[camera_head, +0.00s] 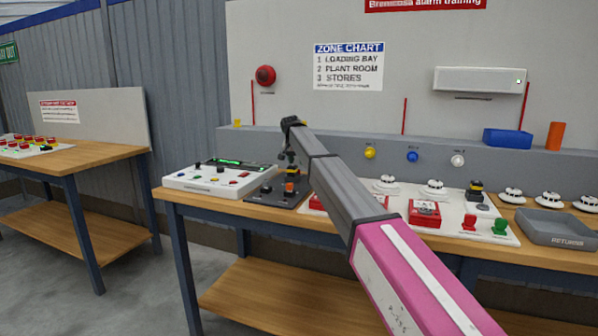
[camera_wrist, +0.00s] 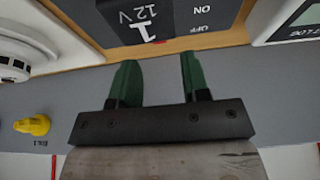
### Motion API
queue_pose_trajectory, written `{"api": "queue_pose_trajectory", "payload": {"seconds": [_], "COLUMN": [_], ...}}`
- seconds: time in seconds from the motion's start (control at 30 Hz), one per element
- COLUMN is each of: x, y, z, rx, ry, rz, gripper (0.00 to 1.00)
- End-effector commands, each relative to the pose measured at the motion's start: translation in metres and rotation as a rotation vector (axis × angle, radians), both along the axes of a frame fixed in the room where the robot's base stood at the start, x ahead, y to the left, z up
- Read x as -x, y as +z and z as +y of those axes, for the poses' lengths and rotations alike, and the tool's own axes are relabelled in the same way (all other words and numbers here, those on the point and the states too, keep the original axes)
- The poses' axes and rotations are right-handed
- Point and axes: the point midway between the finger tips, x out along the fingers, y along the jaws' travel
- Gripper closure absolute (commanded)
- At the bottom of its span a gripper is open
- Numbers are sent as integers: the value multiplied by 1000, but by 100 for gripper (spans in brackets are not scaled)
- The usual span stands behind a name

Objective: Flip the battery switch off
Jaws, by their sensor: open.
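The dark battery panel (camera_wrist: 180,38) is at the top of the wrist view, with "1", "12 V", "ON" and "OFF" printed on it, upside down. The switch lever itself is not clearly seen there. In the head view a dark plate (camera_head: 258,199) lies on the bench right of the white panel, with an orange part (camera_head: 290,188) and small dark parts on it. My gripper (camera_wrist: 159,62) is open and empty, its green fingers apart and pointing toward the panel's edge. In the head view my gripper (camera_head: 287,156) is above the dark plate, partly hidden by my arm.
The white control panel (camera_head: 205,182) is close on the left. Red call-point boxes (camera_head: 425,213), white detectors (camera_head: 435,187) and a grey returns tray (camera_head: 560,228) stand to the right. A grey ledge (camera_head: 330,145) with a yellow knob (camera_wrist: 35,125) runs behind. Another table (camera_head: 90,156) stands left.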

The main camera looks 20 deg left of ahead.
Motion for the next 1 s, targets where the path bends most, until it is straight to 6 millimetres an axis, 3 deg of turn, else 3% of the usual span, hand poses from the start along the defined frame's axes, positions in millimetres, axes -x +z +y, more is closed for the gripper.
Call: {"api": "queue_pose_trajectory", "payload": {"seconds": [0.3,0.77,0.9,1.0], "x": [-19,-23,-23,-22], "y": [-44,-54,-54,-54], "z": [-2,-2,-2,-2], "rx": [1,0,0,0], "ry": [0,0,0,0], "rz": [1,0,0,0], "gripper": [57,57,100,100]}}
